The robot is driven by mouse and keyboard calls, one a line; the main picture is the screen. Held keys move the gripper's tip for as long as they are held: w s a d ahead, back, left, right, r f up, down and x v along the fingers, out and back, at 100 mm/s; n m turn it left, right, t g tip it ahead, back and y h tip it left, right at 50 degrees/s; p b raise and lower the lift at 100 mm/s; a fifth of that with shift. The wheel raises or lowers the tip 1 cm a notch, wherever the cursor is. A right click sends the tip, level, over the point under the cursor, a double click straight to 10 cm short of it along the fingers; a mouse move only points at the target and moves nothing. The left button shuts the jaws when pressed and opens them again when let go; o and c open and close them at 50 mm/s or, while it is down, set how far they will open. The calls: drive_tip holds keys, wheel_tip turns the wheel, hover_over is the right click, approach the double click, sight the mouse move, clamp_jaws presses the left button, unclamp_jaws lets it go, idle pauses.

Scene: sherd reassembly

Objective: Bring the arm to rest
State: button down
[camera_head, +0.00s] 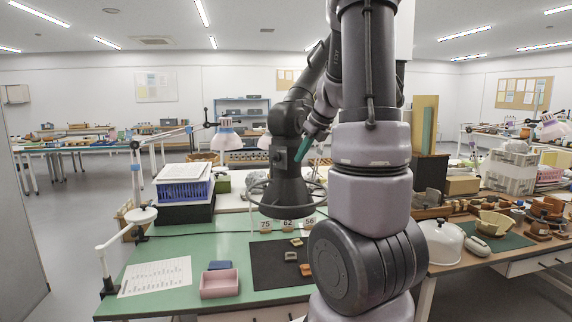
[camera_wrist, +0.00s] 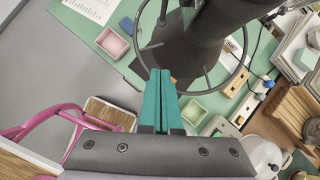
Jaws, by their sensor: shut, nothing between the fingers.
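My arm rises through the middle of the head view and bends down at its far side. My gripper (camera_head: 303,150) shows there as small teal fingers above the back of the green table (camera_head: 165,250). In the wrist view my gripper (camera_wrist: 161,74) has its two teal fingers pressed together, with nothing between them. A dark cylindrical body (camera_head: 284,182) with a wide ring around it is close to the fingers in both views. I cannot tell whether they touch.
The green table holds a pink tray (camera_head: 219,284), a blue block (camera_head: 220,265), a printed sheet (camera_head: 155,277) and a black mat (camera_head: 268,262) with several small pieces. A crowded wooden bench (camera_head: 455,262) stands at right. Open floor lies at left.

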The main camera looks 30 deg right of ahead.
drive_tip(key=s+a+r+n, duration=0.4)
drive_tip(key=s+a+n, duration=0.5)
drive_tip(key=n, duration=0.5)
drive_tip(key=s+a+r+n+t, duration=0.1)
drive_tip(key=s+a+r+n, duration=0.4)
drive_tip(key=s+a+n, duration=0.5)
drive_tip(key=s+n, duration=0.2)
drive_tip(key=n, duration=0.2)
drive_tip(key=shift+a, duration=0.25)
drive_tip(key=shift+r, duration=0.1)
